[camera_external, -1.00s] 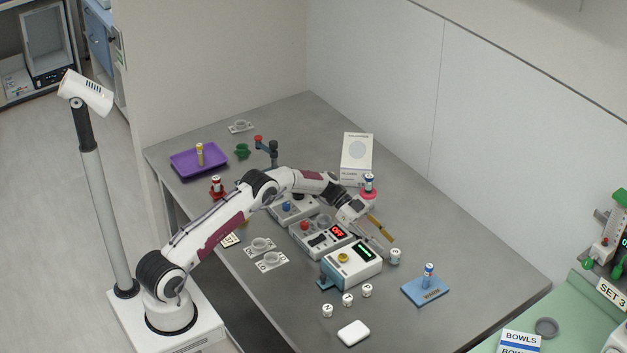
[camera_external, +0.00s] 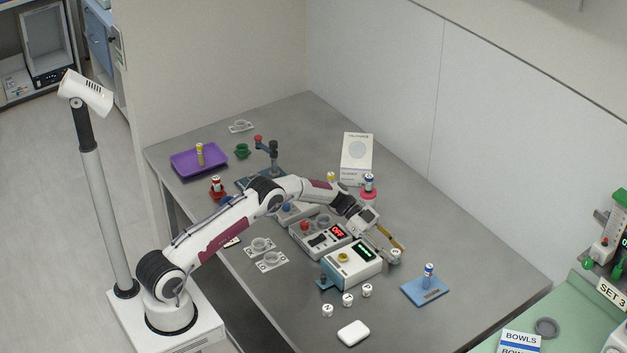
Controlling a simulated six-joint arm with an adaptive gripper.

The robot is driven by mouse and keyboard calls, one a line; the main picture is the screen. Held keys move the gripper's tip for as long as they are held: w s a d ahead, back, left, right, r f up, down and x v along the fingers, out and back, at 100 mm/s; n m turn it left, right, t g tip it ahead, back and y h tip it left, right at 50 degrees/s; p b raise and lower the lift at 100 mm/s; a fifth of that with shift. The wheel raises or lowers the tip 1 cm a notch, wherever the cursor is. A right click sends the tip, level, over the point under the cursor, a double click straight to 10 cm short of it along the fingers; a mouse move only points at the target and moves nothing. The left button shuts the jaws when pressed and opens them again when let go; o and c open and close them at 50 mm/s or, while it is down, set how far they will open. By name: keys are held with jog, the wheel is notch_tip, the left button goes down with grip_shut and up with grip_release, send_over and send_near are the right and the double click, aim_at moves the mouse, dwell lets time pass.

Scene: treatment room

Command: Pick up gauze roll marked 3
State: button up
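Several small white gauze rolls with dark marks stand on the grey table. One roll (camera_external: 396,257) stands apart, right of the white device with the green display. Three more form a slanting row in front: a left one (camera_external: 327,310), a middle one (camera_external: 348,300) and a right one (camera_external: 367,290). The marks are too small for me to read surely, so I cannot tell which is 3. My gripper (camera_external: 394,251) is low at the lone roll, its fingers apart, one on either side of it. I cannot tell whether they touch it.
The white device with the green display (camera_external: 352,266) stands close left of my gripper. A blue pad (camera_external: 426,291) with a blue-and-white vial (camera_external: 429,270) lies to the right. A white rounded block (camera_external: 353,333) lies in front. The table's right corner is clear.

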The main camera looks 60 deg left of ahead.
aim_at(392, 250)
jog(key=c, duration=0.6)
jog(key=shift+r, duration=0.1)
notch_tip(392, 250, up, 10)
dwell(0.5)
dwell(0.4)
